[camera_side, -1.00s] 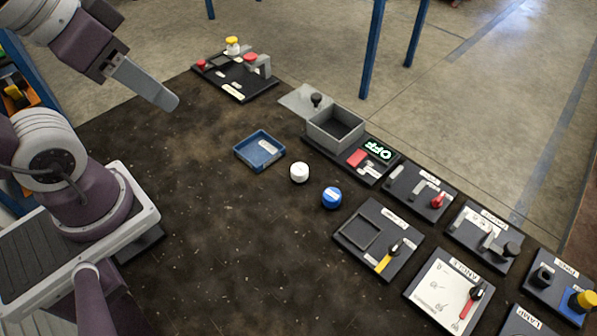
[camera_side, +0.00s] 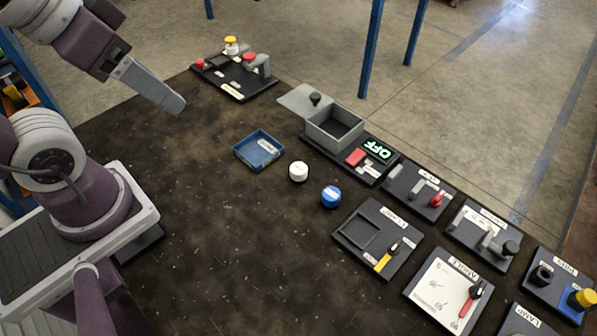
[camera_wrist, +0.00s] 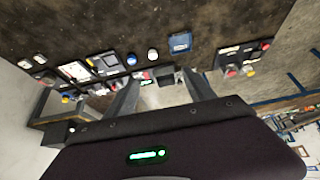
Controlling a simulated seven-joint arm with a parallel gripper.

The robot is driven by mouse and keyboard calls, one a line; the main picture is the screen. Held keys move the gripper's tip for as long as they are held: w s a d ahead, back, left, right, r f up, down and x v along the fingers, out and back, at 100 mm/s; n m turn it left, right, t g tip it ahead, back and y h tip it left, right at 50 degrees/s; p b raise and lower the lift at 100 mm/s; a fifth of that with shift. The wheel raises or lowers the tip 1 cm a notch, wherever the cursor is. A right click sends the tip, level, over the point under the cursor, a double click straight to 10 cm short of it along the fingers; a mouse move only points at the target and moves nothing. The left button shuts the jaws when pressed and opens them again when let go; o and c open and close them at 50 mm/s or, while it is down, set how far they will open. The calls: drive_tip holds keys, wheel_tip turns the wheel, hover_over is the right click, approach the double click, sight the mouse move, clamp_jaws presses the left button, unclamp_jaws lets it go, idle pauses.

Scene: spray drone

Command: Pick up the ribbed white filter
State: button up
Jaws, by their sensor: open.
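The white filter (camera_side: 298,171) is a small round white piece standing on the dark table, between the blue tray and a blue round piece (camera_side: 331,196). Its ribs are too small to make out. It also shows in the wrist view (camera_wrist: 153,55), beside the blue piece (camera_wrist: 131,59). My gripper (camera_side: 176,103) is in the air at the upper left of the side view, well away from the filter. In the wrist view my two fingers (camera_wrist: 160,98) stand apart with nothing held between them.
A blue tray (camera_side: 241,155) lies just left of the filter. Behind it stands a grey open box (camera_side: 322,135) with its lid beside it and an OFF display (camera_side: 378,150). Several control panels line the right side. A board with red and yellow knobs (camera_side: 235,86) lies at the back.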

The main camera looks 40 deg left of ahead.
drive_tip(key=w+a+f+m, duration=0.2)
drive_tip(key=w+a+f, duration=0.1)
drive_tip(key=w+f, duration=0.3)
drive_tip(key=w+a+f+m+t+y, duration=0.1)
drive_tip(key=w+a+f+m, duration=0.15)
drive_tip(key=w, duration=0.55)
drive_tip(key=w+a+f+m, duration=0.1)
drive_tip(key=w+a+f, duration=0.3)
drive_tip(key=w+f, duration=0.25)
drive_tip(key=m+t+h, duration=0.2)
drive_tip(key=m+h, duration=0.1)
drive_tip(key=h, duration=0.4)
approach(293, 168)
drive_tip(key=w+f, duration=0.1)
drive_tip(key=w+a+f, duration=0.2)
drive_tip(key=w, duration=0.1)
drive_tip(key=s+d+h, duration=0.1)
drive_tip(key=s+d+t, duration=0.1)
drive_tip(key=shift+s+d+f+n+t+h, duration=0.15)
drive_tip(key=shift+d+f+n+t+h, duration=0.15)
drive_tip(key=shift+f+n+h, duration=0.1)
drive_tip(key=shift+s+d+t, duration=0.2)
drive_tip(key=shift+t, duration=0.1)
drive_tip(key=shift+w+d, duration=0.15)
drive_tip(key=shift+d, duration=0.1)
drive_tip(key=x, duration=0.6)
drive_tip(key=shift+w+f, duration=0.2)
clamp_jaws()
